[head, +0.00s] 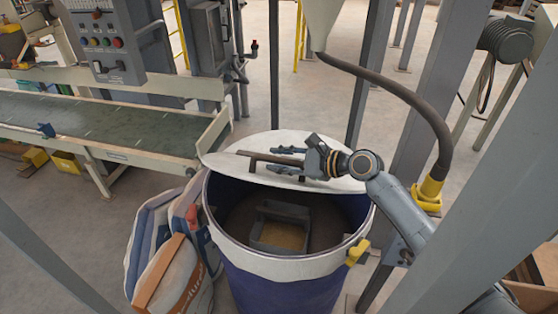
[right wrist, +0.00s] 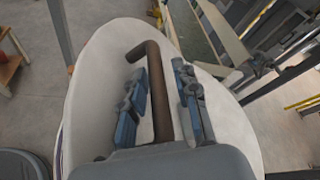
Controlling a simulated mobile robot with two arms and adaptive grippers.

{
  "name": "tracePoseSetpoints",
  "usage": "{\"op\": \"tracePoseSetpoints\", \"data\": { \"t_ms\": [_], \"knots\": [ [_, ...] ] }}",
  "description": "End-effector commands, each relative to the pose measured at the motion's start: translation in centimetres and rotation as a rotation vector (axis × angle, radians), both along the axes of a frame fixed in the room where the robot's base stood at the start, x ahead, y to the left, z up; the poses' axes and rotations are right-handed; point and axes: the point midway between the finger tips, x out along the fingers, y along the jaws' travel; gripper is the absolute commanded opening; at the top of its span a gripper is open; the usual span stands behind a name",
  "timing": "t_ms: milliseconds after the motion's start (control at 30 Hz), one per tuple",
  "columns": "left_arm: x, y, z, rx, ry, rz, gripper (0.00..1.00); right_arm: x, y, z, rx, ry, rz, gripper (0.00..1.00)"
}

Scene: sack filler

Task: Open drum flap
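The dark blue drum (head: 290,285) stands in the middle of the head view, with a pale rim and a yellow clip at its right side. Its white flap (head: 225,158) is at the far side of the mouth, so the near part of the mouth is uncovered. The flap also shows in the right wrist view (right wrist: 95,85). A brown bar handle (head: 258,156) is fixed on the flap. My right gripper (head: 277,159) is at this handle. In the right wrist view its fingers lie either side of the handle (right wrist: 161,95) with visible gaps. My left gripper is out of view.
A grey tub (head: 285,215) with tan contents shows inside the drum. Filled sacks (head: 170,245) lean at the drum's left. A conveyor (head: 100,122) and control box (head: 105,42) stand further left. A dark hose (head: 405,95) and steel posts stand at the right.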

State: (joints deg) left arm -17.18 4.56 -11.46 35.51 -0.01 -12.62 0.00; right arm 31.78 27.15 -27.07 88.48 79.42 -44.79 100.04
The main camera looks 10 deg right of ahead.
Motion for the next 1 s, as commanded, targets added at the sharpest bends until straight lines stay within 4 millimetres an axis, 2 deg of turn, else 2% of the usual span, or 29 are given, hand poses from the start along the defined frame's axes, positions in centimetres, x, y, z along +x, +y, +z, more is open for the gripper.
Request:
{"op": "tracePoseSetpoints", "data": {
  "t_ms": [267, 433, 800, 1000],
  "knots": [
    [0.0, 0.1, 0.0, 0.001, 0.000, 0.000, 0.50, -0.1, 0.1, -0.1, 0.000, 0.004, 0.004, 0.39],
    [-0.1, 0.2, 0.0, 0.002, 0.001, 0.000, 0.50, -0.7, -0.7, 0.1, 0.000, 0.004, 0.004, 0.39],
    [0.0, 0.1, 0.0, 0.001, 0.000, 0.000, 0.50, -4.8, -6.5, 2.3, -0.002, 0.006, 0.001, 0.39],
    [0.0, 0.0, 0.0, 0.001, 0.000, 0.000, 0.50, -6.3, -8.6, 3.2, -0.002, 0.004, 0.001, 0.39]
  ]
}}
